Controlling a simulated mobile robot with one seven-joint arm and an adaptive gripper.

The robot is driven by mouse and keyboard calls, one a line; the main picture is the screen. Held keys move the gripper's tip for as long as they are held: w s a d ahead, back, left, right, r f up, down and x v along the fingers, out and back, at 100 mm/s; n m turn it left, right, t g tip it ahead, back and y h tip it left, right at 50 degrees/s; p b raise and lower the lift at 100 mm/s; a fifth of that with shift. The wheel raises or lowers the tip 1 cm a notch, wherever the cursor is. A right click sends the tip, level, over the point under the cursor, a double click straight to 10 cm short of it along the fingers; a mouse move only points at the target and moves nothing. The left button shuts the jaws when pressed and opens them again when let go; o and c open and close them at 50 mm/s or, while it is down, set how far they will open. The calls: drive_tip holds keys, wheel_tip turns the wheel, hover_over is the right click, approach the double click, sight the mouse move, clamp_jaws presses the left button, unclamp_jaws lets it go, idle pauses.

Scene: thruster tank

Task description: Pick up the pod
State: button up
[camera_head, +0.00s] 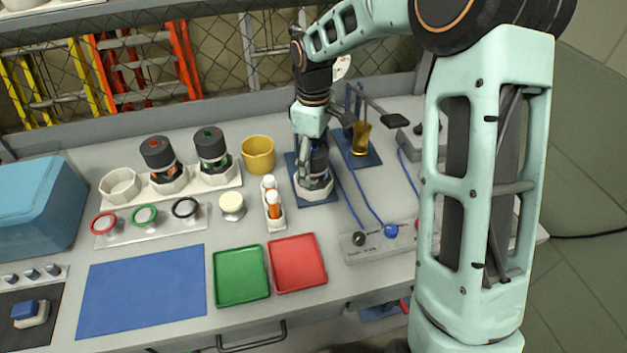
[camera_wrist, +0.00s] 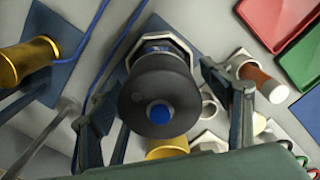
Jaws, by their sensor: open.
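A dark pod with a round black cap and a blue button on top (camera_wrist: 143,90) stands in a pale socket (camera_wrist: 181,45) in the wrist view. In the head view the pod (camera_head: 320,165) is partly hidden by my gripper (camera_head: 309,143), and its socket rests on a dark blue mat (camera_head: 328,199). My gripper points down over the pod. In the wrist view my gripper (camera_wrist: 165,108) is open, with one finger on either side of the pod and visible gaps between. Two similar pods, one red-marked (camera_head: 157,153) and one green-marked (camera_head: 211,145), stand in a white rack.
The rack has an empty socket (camera_head: 119,185). A yellow cup (camera_head: 258,154), an orange-and-white vial holder (camera_head: 275,222) and a brass cylinder (camera_head: 361,138) stand near the pod. Blue cables (camera_head: 366,208) run right of it. Green (camera_head: 241,275) and red (camera_head: 297,263) trays lie in front.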

sight(313, 149)
drive_tip(key=shift+c, duration=0.4)
clamp_jaws()
idle(0.4)
drive_tip(key=shift+w+r, duration=0.1)
drive_tip(key=shift+r, duration=0.45)
wheel_tip(313, 149, up, 2)
drive_tip(key=shift+r, duration=0.15)
drive_tip(key=s+a+r, duration=0.6)
drive_tip(key=s+r, duration=0.3)
drive_tip(key=s, duration=0.3)
drive_tip(key=shift+s+r+b, duration=0.3)
drive_tip(key=shift+s+b, duration=0.1)
drive_tip(key=shift+b, duration=0.05)
